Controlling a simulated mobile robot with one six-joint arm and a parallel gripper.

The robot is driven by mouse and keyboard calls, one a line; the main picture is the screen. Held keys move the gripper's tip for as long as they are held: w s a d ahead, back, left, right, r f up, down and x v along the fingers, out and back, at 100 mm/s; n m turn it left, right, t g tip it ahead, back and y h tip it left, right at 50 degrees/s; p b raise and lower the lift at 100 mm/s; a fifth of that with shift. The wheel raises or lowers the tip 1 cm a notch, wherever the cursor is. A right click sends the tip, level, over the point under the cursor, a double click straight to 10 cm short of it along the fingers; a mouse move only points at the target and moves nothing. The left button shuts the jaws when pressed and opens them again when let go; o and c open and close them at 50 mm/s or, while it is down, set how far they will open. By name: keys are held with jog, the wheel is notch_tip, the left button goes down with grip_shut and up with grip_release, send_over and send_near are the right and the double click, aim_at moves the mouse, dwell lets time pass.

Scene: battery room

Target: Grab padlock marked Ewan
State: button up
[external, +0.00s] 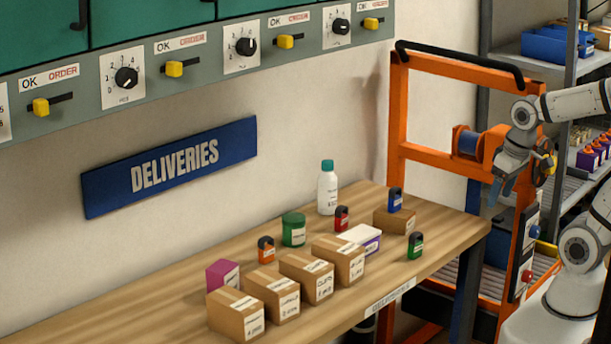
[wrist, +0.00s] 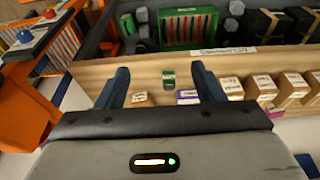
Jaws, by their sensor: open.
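Several small padlocks with dark shackles and white labels are on the wooden table: an orange one (external: 266,251), a red one (external: 342,219), a green one (external: 416,247) near the front edge, and a blue one (external: 395,201) on top of a cardboard box. The names on their labels are too small to read, so I cannot tell which is Ewan's. My gripper (external: 503,187) is open and empty, above and right of the table's right end. In the wrist view, the green padlock (wrist: 169,80) shows between and beyond my open blue fingers (wrist: 162,74).
The table (external: 160,280) also bears a row of cardboard boxes (external: 306,278), a magenta box (external: 223,273), a green jar (external: 294,230), a white bottle (external: 328,190) and a white-purple box (external: 362,238). An orange frame (external: 398,120) stands beside my arm.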

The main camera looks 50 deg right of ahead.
jog(key=n+t+b, duration=0.1)
jog(key=b, duration=0.1)
send_over(344, 207)
jog(key=s, duration=0.3)
notch_tip(344, 207, down, 12)
jog(key=shift+t, duration=0.3)
jog(key=x, duration=0.2)
jog(key=p+x, duration=0.1)
jog(key=x, duration=0.4)
jog(key=shift+w+a+f, duration=0.1)
jog(key=shift+w+f, duration=0.15)
jog(key=shift+w, duration=0.3)
jog(key=c, duration=1.1)
